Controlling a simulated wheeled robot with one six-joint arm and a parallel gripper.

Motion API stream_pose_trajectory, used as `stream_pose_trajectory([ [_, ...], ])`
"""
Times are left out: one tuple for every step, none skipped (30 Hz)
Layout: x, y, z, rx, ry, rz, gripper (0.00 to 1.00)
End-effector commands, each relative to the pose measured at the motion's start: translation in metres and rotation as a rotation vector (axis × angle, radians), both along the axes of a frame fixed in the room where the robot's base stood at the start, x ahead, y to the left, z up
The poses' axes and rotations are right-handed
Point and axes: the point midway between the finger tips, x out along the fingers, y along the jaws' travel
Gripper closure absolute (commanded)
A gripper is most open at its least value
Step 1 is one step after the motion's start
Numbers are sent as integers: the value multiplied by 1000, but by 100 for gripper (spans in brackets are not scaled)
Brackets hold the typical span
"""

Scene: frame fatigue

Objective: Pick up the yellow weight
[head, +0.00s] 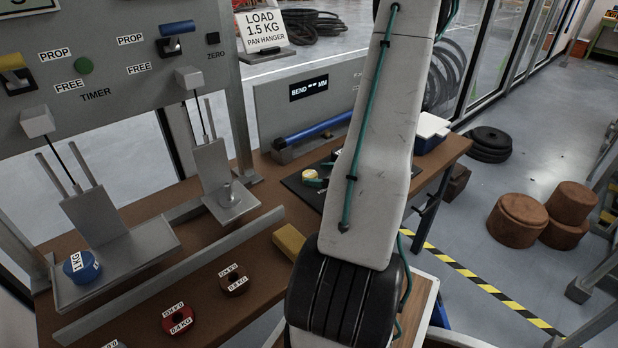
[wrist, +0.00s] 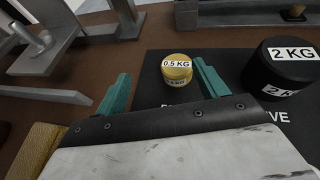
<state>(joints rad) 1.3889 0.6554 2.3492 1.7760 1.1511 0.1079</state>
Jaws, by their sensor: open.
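The yellow weight (wrist: 178,66) is a small round cylinder labelled 0.5 KG. It stands upright on a black mat (wrist: 222,62) in the wrist view. In the head view the yellow weight (head: 309,174) shows just left of my arm. My gripper (wrist: 161,86) has two teal fingers, spread apart with nothing between them. The weight is ahead of the fingers, nearer the right one. In the head view my arm hides most of the gripper, and only teal fingertips show beside the weight.
A black 2 KG weight (wrist: 284,68) stands right of the yellow weight on the mat. A yellow block (head: 289,241) lies on the brown bench near my arm. Red (head: 176,319) and brown (head: 233,280) weights sit at the front. A metal rail (head: 170,275) crosses the bench.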

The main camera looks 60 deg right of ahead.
Motion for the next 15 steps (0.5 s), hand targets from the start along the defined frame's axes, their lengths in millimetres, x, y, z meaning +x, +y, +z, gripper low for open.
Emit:
stream_pose_trajectory([
  [-9, -7, -8, 19, 1, -41, 28],
  [-11, -10, -11, 25, 0, -60, 28],
  [-13, -13, -15, 32, 1, -76, 28],
  [-12, -14, -17, 36, 1, -83, 28],
  [-11, -16, -19, 37, 1, -88, 28],
  [-7, -17, -20, 37, 1, -89, 28],
  [-3, -17, -22, 37, 1, -88, 28],
  [0, -17, -23, 37, 1, -88, 28],
  [4, -18, -25, 37, 1, -88, 28],
  [7, -18, -26, 37, 1, -87, 28],
  [10, -19, -27, 37, 1, -85, 28],
  [15, -20, -29, 36, 1, -86, 28],
  [18, -21, -30, 35, 1, -86, 28],
  [23, -21, -32, 35, 1, -84, 28],
  [29, -23, -35, 36, 1, -84, 28],
])
